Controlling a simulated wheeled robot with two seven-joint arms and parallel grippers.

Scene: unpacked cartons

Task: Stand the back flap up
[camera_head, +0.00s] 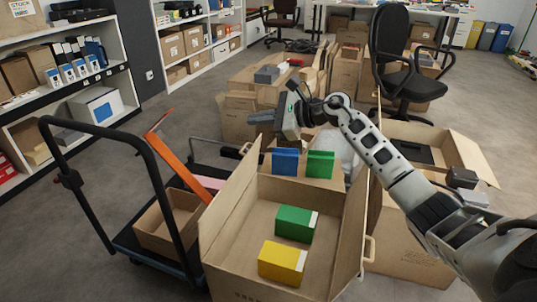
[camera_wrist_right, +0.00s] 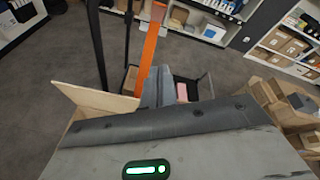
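The open carton (camera_head: 225,235) stands in the lower middle of the head view. Its left and right flaps stand up. A green box (camera_head: 293,222) and a yellow box (camera_head: 282,262) are inside. A blue item (camera_head: 285,162) and a second green item (camera_head: 320,164) show at its back edge. No back flap stands up there; where it lies I cannot tell. My right gripper (camera_head: 258,117) is above and beyond the back edge, pointing left, apart from the carton. Its fingers (camera_wrist_right: 158,88) look shut and empty in the right wrist view. My left gripper is not in view.
A platform trolley (camera_head: 125,240) with a black handle and a smaller box stands left of the carton. An orange bar (camera_head: 180,155) leans beside it. More cartons (camera_head: 240,115) stand behind, and another open carton (camera_head: 410,240) is at the right. An office chair (camera_head: 400,65) stands farther back.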

